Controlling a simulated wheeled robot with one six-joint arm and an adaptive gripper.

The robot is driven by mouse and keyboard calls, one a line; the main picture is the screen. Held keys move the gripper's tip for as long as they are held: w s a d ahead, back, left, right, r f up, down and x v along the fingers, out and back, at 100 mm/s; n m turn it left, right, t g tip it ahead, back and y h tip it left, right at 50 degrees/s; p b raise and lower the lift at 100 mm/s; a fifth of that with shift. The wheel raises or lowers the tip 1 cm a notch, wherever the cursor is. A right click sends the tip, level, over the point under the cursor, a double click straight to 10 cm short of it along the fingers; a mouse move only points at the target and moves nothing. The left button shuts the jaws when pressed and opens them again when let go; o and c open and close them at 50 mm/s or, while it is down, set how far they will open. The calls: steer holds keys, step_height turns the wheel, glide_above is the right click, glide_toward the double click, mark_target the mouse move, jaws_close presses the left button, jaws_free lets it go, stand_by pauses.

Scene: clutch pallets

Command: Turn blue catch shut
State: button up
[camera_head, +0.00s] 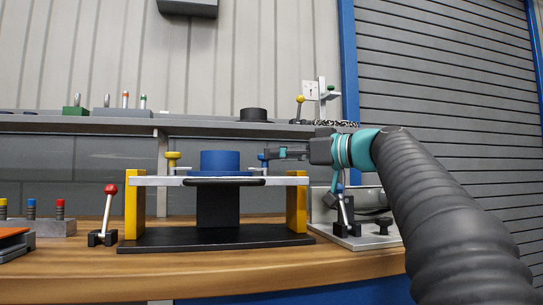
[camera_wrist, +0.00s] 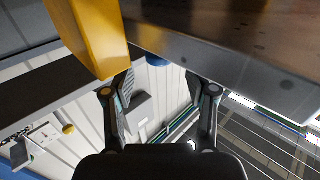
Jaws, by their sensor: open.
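The blue catch (camera_head: 264,158) is a small blue-topped knob at the right end of the metal top plate (camera_head: 150,181) of a yellow-posted fixture. My gripper (camera_head: 275,154) comes in from the right, level with the knob, its fingertips close beside it. Whether they touch it I cannot tell. In the wrist view my gripper (camera_wrist: 160,85) is open, with one finger on each side and nothing held. A rounded blue part (camera_wrist: 157,61), probably the catch knob, shows between and beyond the fingertips, partly hidden by the plate edge. The catch's turn position is unclear.
A yellow post (camera_wrist: 92,38) and the metal plate (camera_wrist: 225,62) are close to my fingers. A blue cylinder (camera_head: 220,161) and a yellow catch (camera_head: 172,158) sit on the fixture. A red-knobbed lever (camera_head: 110,190) stands left, and a blue-handled clamp (camera_head: 342,205) below my wrist.

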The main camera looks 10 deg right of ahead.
steer(key=v, duration=0.9)
steer(key=shift+w+a, duration=0.1)
